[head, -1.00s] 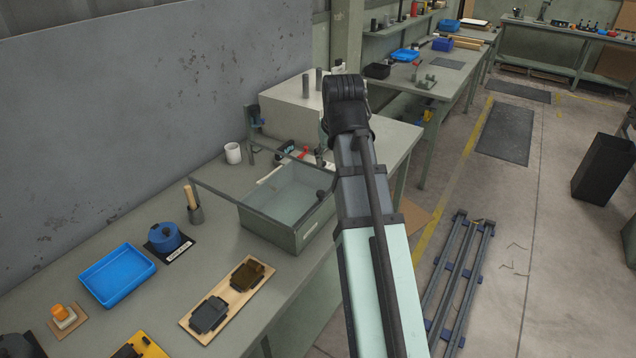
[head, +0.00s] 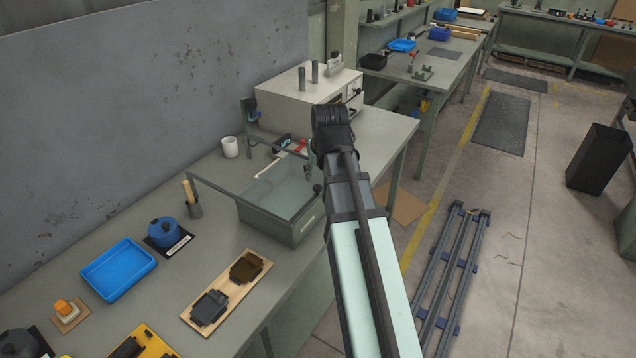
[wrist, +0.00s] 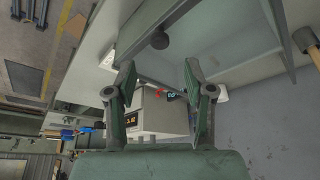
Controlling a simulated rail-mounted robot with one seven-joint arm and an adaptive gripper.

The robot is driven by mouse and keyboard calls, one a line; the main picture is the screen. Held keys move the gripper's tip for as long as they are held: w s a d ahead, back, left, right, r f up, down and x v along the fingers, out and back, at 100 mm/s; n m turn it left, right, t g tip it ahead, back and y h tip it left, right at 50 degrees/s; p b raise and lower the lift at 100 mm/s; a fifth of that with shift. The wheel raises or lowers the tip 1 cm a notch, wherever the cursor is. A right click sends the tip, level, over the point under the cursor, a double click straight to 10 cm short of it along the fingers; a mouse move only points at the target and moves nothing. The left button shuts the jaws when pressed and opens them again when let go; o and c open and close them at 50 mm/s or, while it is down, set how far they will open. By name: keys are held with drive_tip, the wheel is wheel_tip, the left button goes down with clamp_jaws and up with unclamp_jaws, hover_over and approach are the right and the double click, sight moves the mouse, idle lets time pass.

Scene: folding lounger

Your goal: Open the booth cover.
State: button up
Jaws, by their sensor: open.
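The booth is a grey-green box (head: 277,228) on the bench, with a see-through cover (head: 283,188) framed in grey-green bars over it. How far the cover is raised is hard to tell. A dark round knob (head: 318,188) shows at the cover's right side, close to my arm. In the wrist view the knob (wrist: 160,40) lies beyond my gripper (wrist: 160,72), roughly in line with the gap between the fingers. My gripper is open with nothing between its fingertips. In the head view my arm hides the gripper.
A white cabinet (head: 300,98) stands behind the booth. A white cup (head: 230,147), a blue tray (head: 118,269) and a wooden board (head: 228,292) with dark parts are on the bench (head: 215,243). A metal frame (head: 455,270) lies on the floor at right.

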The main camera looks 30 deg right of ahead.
sight(318, 186)
drive_tip(key=shift+p+x, duration=0.5)
drive_tip(key=shift+x, duration=3)
clamp_jaws()
